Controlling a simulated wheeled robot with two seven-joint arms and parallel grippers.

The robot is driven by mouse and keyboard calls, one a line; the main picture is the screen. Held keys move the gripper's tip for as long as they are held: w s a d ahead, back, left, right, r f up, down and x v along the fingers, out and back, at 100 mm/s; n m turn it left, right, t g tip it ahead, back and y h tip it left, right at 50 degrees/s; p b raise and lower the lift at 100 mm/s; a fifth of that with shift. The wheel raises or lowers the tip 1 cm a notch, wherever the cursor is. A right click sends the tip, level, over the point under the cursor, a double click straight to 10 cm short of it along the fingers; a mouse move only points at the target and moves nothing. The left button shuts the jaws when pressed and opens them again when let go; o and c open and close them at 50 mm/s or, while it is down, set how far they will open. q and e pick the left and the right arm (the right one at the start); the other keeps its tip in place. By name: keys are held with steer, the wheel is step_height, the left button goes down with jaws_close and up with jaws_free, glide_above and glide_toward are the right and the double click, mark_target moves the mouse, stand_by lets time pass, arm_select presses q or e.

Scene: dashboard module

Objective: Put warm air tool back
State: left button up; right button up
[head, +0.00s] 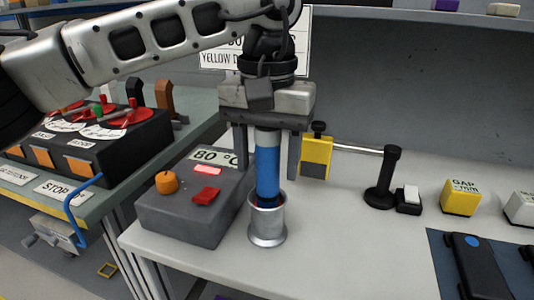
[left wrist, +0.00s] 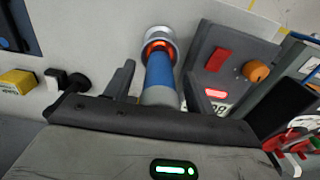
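The warm air tool (head: 267,168), a blue cylinder with a pale upper end, stands about upright with its lower end in a silver metal holder (head: 267,225). In the left wrist view the tool (left wrist: 161,72) leads into the holder (left wrist: 152,34), where an orange glow shows around its end. My left gripper (head: 268,162) is above, pointing down, with one finger on each side of the tool's upper part. Gaps show between both fingers and the tool, so the gripper is open. My right gripper is not in view.
A yellow block (head: 316,158) and black stand (head: 383,180) are to the right. The white bench (head: 350,250) is clear in front on the right.

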arm_select(q)
steer(key=shift+r, duration=0.1)
step_height(320, 180, up, 11)
steer(key=shift+r+p, duration=0.1)
steer(key=shift+p, duration=0.9)
steer(key=shift+r, duration=0.5)
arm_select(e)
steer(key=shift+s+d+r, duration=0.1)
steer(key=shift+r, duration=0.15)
arm_select(q)
steer(key=shift+s, duration=0.1)
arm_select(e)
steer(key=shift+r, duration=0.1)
